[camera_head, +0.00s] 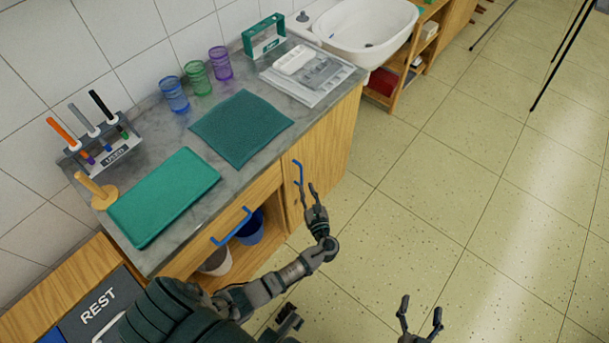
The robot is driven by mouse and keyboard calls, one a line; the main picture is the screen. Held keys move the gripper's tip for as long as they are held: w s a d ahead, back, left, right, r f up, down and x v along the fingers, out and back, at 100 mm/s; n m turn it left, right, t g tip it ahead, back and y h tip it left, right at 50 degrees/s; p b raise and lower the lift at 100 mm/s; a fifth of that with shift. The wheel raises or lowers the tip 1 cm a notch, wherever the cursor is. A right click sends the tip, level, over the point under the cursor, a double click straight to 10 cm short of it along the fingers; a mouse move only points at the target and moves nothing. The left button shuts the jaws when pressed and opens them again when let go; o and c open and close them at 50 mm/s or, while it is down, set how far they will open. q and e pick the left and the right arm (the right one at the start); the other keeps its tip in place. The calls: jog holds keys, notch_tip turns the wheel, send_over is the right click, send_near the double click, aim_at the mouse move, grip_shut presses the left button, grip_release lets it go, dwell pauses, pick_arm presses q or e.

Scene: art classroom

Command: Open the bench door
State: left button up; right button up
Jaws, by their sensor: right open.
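The wooden bench door (330,145) is on the bench front, right of the drawer, and looks shut. Its blue handle (297,170) stands upright near the door's left edge. My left gripper (307,186) is in front of the door at the handle's lower end. Its two fingers are apart, with a narrow gap between the tips. I cannot tell whether a finger touches the handle. My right gripper (421,306) is open and empty over the floor at the bottom, away from the bench.
The grey worktop (190,135) holds cups, green mats and a pen rack.

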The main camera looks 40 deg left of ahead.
aim_at(302, 177)
pick_arm(q)
jog(key=b+x, duration=0.1)
jog(key=x, duration=0.4)
jog(key=shift+a+f, duration=0.2)
jog(key=shift+a, duration=0.05)
jog(key=shift+w+a, duration=0.4)
jog(key=shift+w+r, duration=0.1)
jog(key=shift+r, duration=0.15)
pick_arm(e)
jog(key=r+t, duration=0.1)
jog(key=r, duration=0.1)
jog(key=r+t, duration=0.1)
jog(key=shift+w+a+r+t+y, duration=0.2)
jog(key=shift+w+a+t+y, duration=0.05)
jog(key=shift+t+y, duration=0.05)
pick_arm(q)
grip_shut()
jog(key=shift+a, duration=0.1)
pick_arm(e)
jog(key=shift+a, duration=0.15)
